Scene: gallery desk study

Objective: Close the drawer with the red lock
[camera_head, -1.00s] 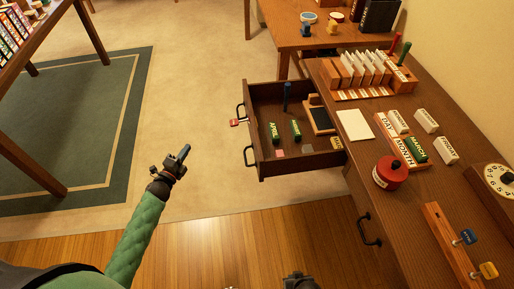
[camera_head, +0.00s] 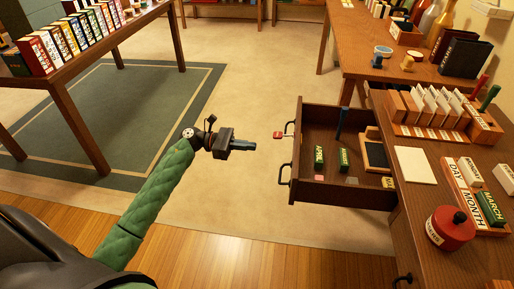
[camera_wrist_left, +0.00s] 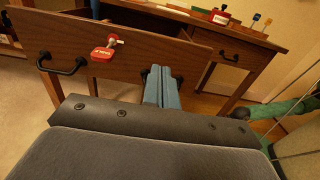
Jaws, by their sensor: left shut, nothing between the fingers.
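The open drawer (camera_head: 335,193) sticks out from the desk toward the left in the head view. My left gripper (camera_head: 252,146) is shut and empty, pointing at the drawer front with a gap in the head view. Its blue fingertips (camera_wrist_left: 162,88) appear below the drawer front in the wrist view. My right gripper is not clearly in view.
The drawer holds small green blocks (camera_head: 344,160), a dark upright peg (camera_head: 341,122) and a framed slate (camera_head: 376,155). A red round container (camera_head: 450,228) stands on the desk. A bookshelf table (camera_head: 68,82) is at left. The floor before the drawer is clear.

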